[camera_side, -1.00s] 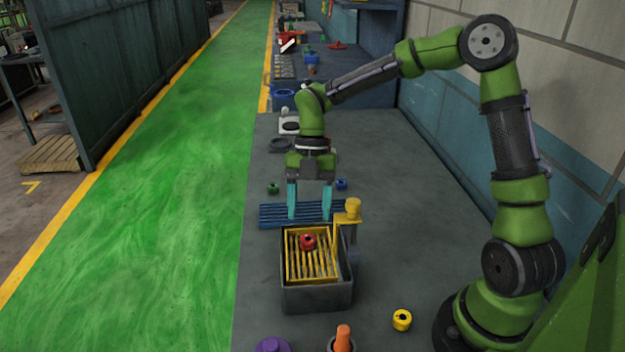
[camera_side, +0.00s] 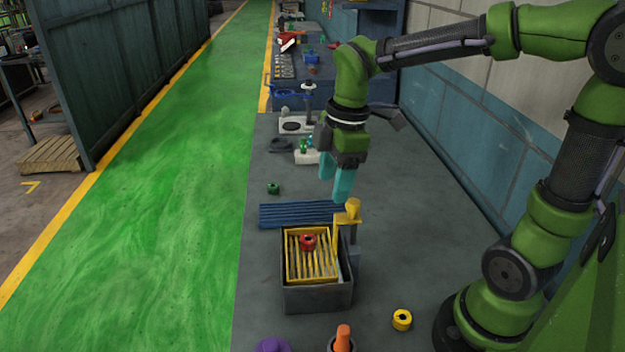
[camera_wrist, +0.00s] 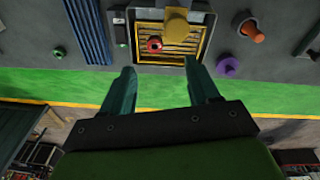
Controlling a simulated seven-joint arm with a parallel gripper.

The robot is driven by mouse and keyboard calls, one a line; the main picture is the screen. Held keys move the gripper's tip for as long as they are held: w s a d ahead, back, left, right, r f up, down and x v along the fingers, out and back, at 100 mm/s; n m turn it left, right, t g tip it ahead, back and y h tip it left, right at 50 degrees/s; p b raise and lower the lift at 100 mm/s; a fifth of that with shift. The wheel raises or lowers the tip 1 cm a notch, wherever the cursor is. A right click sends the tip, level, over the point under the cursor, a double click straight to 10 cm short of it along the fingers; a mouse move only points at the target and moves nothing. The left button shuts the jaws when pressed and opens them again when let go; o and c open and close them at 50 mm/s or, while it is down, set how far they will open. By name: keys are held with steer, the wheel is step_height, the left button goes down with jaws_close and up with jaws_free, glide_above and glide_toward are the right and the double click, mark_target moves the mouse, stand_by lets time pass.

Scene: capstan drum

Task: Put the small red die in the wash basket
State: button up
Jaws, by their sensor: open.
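The small red die (camera_side: 308,242) is a ring-shaped piece lying in the yellow slatted wash basket (camera_side: 291,264), which sits inside a dark grey tub (camera_side: 318,299). My gripper (camera_side: 336,194) is open and empty. It hangs above the bench, behind and to the right of the basket, apart from the die. In the wrist view its two fingers (camera_wrist: 163,82) stand spread with nothing between them.
A yellow-topped post (camera_side: 352,209) stands at the basket's right corner. A blue ribbed mat (camera_side: 285,215) lies behind the tub. A green die (camera_side: 273,188), a yellow die (camera_side: 402,319), a purple piece (camera_side: 272,345) and an orange-topped piece (camera_side: 343,338) are around.

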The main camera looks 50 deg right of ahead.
steer(key=s+m, duration=0.1)
steer(key=m, duration=0.1)
steer(key=s+r+m+t, duration=0.1)
steer(key=m, duration=0.1)
steer(key=s+m+t, duration=0.1)
steer(key=shift+s+r+m, duration=0.2)
steer(key=shift+r+m, duration=0.1)
steer(key=shift+m, duration=0.1)
steer(key=s+m+t, duration=0.1)
steer(key=m, duration=0.2)
steer(key=s+m+t, duration=0.1)
steer(key=s+m, duration=0.1)
steer(key=m, duration=0.1)
steer(key=s+r+m+t+y, duration=0.1)
steer(key=m+t, duration=0.1)
steer(key=m, duration=0.2)
steer(key=shift+s, duration=0.3)
